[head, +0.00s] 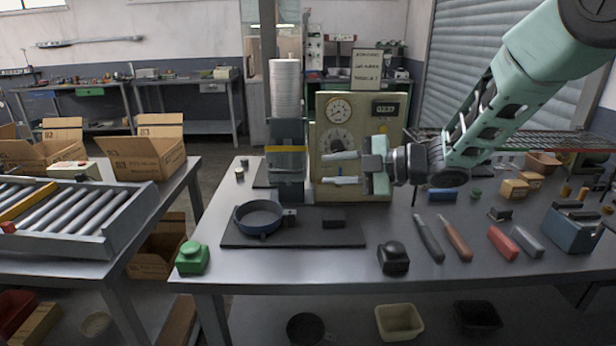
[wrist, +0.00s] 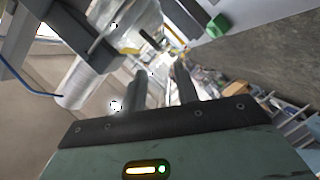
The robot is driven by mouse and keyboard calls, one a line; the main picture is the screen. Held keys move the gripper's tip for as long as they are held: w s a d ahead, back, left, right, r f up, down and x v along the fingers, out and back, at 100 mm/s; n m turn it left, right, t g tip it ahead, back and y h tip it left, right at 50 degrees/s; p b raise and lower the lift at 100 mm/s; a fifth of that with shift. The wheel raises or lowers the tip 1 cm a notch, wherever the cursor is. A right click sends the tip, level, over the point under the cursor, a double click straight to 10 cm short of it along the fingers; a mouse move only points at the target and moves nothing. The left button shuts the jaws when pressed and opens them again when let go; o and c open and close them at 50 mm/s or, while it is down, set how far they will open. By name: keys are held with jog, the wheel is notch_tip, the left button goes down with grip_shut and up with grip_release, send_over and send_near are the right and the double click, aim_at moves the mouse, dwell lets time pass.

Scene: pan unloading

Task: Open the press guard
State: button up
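The press (head: 287,132) stands at the back of the middle table, a grey body with a tall white ribbed cylinder on top. Its guard (head: 286,165) looks like a see-through panel at the front, below a yellow band (head: 286,149); it appears lowered. My gripper (head: 323,169) points left, just to the right of the guard and in front of the control panel. Its two pale fingers are apart, with nothing between them. In the wrist view the fingers (wrist: 160,70) also stand apart, with the press at the upper left. Contact with the guard is not visible.
A beige control panel (head: 382,108) with dials stands behind my gripper. A blue round pan (head: 258,217) lies on a dark mat (head: 290,239). A green button (head: 192,258) and a black button (head: 393,258) sit at the front. Several tools lie to the right.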

jog(key=v, duration=0.6)
jog(key=shift+d+b, duration=0.2)
jog(key=shift+b, duration=0.25)
jog(key=shift+s+r, duration=0.1)
jog(key=s+f+m+g+h, duration=0.2)
jog(key=s+m, duration=0.4)
jog(key=s, duration=0.5)
jog(key=s+f+m+g+h, duration=0.1)
jog(key=s+f+m+h, duration=0.3)
jog(key=s, duration=0.7)
jog(key=s+f+m+g+h, duration=0.2)
jog(key=s+m+h, duration=0.5)
jog(key=s, duration=0.4)
jog(key=shift+f+m+g+h, duration=0.3)
jog(key=shift+f+m+h, duration=0.15)
jog(key=shift+f, duration=0.3)
